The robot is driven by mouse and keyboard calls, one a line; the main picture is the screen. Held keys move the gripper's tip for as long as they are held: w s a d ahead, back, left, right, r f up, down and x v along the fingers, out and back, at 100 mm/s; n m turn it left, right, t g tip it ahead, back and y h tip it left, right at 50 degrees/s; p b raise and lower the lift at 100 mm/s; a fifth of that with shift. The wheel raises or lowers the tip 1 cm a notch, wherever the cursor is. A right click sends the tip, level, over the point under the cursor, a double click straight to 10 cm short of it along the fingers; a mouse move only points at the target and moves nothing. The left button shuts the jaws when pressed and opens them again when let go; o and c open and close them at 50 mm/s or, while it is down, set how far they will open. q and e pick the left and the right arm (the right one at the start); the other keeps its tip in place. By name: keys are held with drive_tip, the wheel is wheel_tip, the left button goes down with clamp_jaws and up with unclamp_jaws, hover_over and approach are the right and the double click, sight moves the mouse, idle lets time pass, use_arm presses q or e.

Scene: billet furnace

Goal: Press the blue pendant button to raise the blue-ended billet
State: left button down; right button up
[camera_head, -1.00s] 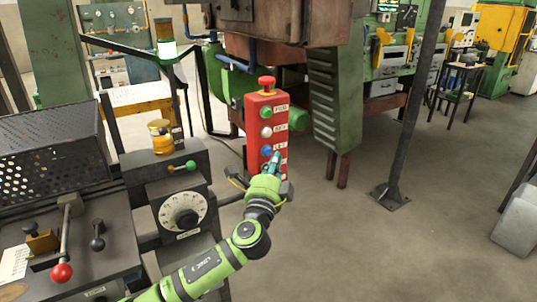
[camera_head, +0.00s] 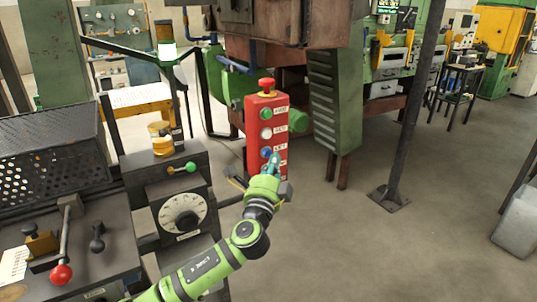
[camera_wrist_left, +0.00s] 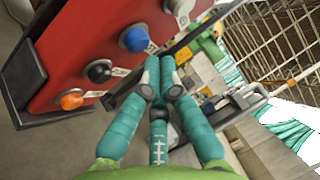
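The red pendant box (camera_head: 254,140) stands upright at the centre of the head view, with a column of labelled buttons. Its blue button (camera_head: 266,153) is low on the face and also shows in the left wrist view (camera_wrist_left: 134,38). My left gripper (camera_head: 274,158) is in front of the pendant, its teal fingers drawn together. In the left wrist view the fingertips (camera_wrist_left: 163,72) are just beside the blue button, with a small gap in the picture; I cannot tell the depth. The fingers hold nothing. The blue-ended billet is not recognisable in view. My right gripper is not in view.
Black (camera_wrist_left: 98,72) and orange (camera_wrist_left: 70,100) buttons neighbour the blue one. A grey post (camera_head: 410,120) rises right of a green louvred cabinet (camera_head: 336,100).

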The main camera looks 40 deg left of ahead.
use_arm(q)
drive_tip(key=shift+a, duration=0.15)
idle(0.4)
drive_tip(key=shift+w+a, duration=0.15)
drive_tip(key=shift+a, duration=0.15)
